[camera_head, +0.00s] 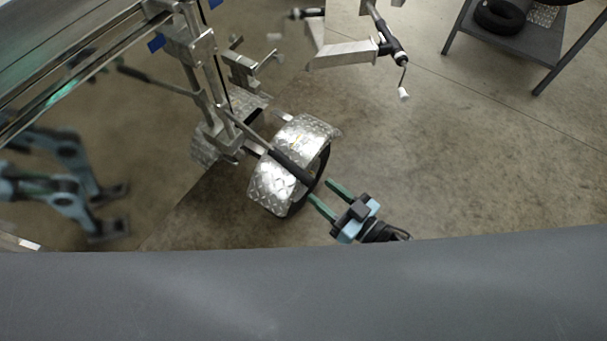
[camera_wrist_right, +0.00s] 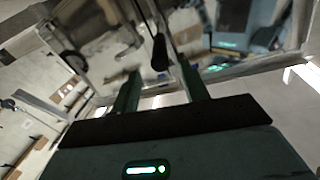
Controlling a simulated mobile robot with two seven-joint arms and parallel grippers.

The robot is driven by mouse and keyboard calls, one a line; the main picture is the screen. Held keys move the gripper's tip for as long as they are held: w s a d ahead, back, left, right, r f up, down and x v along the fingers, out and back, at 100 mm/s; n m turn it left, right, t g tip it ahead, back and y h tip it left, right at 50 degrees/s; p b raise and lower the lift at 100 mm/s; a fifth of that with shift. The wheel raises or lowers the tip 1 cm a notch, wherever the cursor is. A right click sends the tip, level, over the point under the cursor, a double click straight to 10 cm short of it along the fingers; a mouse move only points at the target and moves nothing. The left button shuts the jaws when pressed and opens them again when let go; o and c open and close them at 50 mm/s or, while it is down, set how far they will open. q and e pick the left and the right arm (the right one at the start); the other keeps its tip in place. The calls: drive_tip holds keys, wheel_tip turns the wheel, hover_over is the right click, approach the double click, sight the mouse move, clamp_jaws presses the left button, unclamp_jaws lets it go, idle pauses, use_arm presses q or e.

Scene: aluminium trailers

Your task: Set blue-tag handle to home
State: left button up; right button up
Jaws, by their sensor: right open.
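A lever with a long black grip (camera_head: 292,167) slants down to the right across the tread-plate fender in the head view. A second dark-gripped lever (camera_head: 140,75) reaches left from the same metal frame. A blue tag (camera_head: 156,43) sits near the upper mount; I cannot tell which lever it marks. My right gripper (camera_head: 323,192) is open and empty, its green fingers just below and right of the first grip's end. In the wrist view a black grip (camera_wrist_right: 160,52) appears between and beyond the fingers of my right gripper (camera_wrist_right: 158,82), with no clear contact. My left gripper is not directly visible.
The shiny fender (camera_head: 262,187) with its black wheel stands beside the right gripper. A crank with a white knob (camera_head: 404,94) is at upper right. A dark workbench (camera_head: 500,45) holds a tyre. The left trailer panel shows blurred, arm-like reflections.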

sight(302, 175)
drive_tip(key=shift+x, duration=3.9)
drive_tip(key=shift+c, duration=0.4)
clamp_jaws()
